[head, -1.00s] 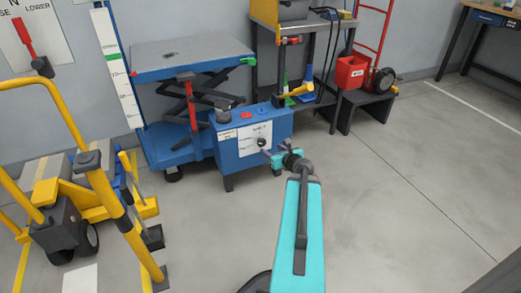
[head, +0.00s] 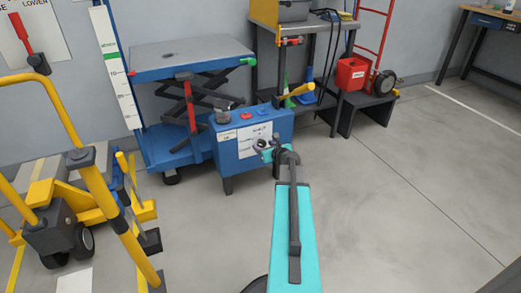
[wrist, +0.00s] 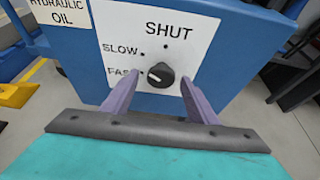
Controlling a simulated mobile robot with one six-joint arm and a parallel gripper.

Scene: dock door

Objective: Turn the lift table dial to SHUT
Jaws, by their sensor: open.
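The lift table dial (wrist: 160,75) is a round black knob on a white panel (wrist: 195,37) in the wrist view. Around it are the labels SHUT at the top, SLOW at the upper left and FAST at the left. A pale mark on the knob seems to point left, toward FAST. My gripper (wrist: 160,79) is open, with one purple finger to each side of the dial in the picture. I cannot tell whether either finger touches it. In the head view my gripper (head: 263,148) is at the front of the blue control box (head: 228,153) and partly covers the panel.
The blue lift table (head: 190,58) stands behind the box. A yellow pallet truck (head: 100,185) stands at the left. Floor at the right is clear.

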